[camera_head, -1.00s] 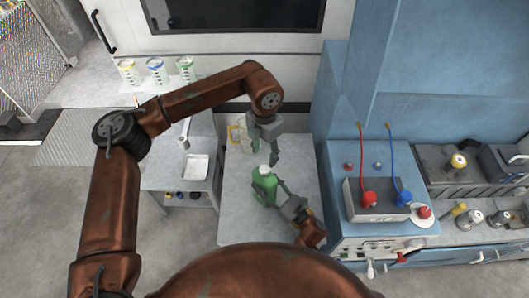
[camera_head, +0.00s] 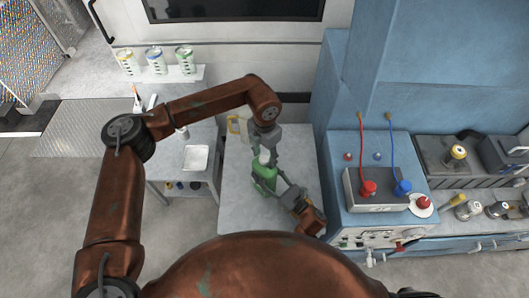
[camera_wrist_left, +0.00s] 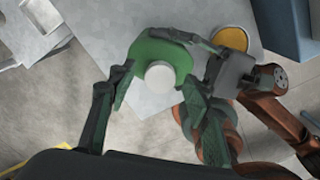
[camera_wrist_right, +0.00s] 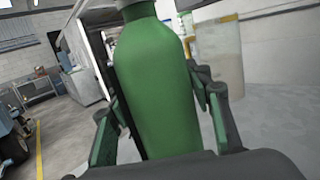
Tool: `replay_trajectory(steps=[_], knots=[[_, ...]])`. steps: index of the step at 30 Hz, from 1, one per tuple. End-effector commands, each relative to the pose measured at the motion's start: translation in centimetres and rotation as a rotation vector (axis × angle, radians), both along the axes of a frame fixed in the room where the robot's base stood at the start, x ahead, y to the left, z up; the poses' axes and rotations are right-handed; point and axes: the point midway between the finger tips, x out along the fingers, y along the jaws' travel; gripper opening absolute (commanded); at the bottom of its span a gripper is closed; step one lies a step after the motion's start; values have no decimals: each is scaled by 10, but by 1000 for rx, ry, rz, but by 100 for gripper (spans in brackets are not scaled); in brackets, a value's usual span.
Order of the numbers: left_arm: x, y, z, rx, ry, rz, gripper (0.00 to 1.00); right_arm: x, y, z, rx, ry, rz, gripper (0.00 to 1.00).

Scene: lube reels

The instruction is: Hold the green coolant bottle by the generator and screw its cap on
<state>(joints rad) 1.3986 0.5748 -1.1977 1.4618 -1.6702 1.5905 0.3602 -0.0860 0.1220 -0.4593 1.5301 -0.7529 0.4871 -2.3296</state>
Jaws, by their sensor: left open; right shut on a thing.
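The green coolant bottle (camera_head: 263,176) stands upright on the grey table (camera_head: 238,215). Its white cap (camera_wrist_left: 160,76) sits at the top of the bottle, seen from above in the left wrist view; I cannot tell how tight it is. My left gripper (camera_head: 266,155) is over the bottle top, open, with a finger on each side of the cap and gaps between. My right gripper (camera_head: 277,186) comes in low from the right and is shut on the bottle's body. In the right wrist view the green bottle (camera_wrist_right: 155,85) stands between its fingers.
A pale container with a yellow handle (camera_head: 234,125) stands behind the bottle on the table. A side table with a white tray (camera_head: 196,157) is to the left. The blue bench on the right holds a grey battery box (camera_head: 376,190) with red and blue leads. Several cans stand on a back shelf.

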Motion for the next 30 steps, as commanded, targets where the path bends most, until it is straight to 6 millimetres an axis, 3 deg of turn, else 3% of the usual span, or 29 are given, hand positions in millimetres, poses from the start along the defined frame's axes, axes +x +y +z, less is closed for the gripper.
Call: replay_trajectory(steps=[7, 25, 30], knots=[[0, 0, 0, 0, 0, 0, 44, 0, 0, -2, -1, 3, -1, 0], [0, 0, 0, 0, 0, 0, 3, 0, 0, -2, -2, 2, 0, 0], [0, 0, 0, 0, 0, -2, 2, 0, 0, -2, -2, 2, 0, 0]])
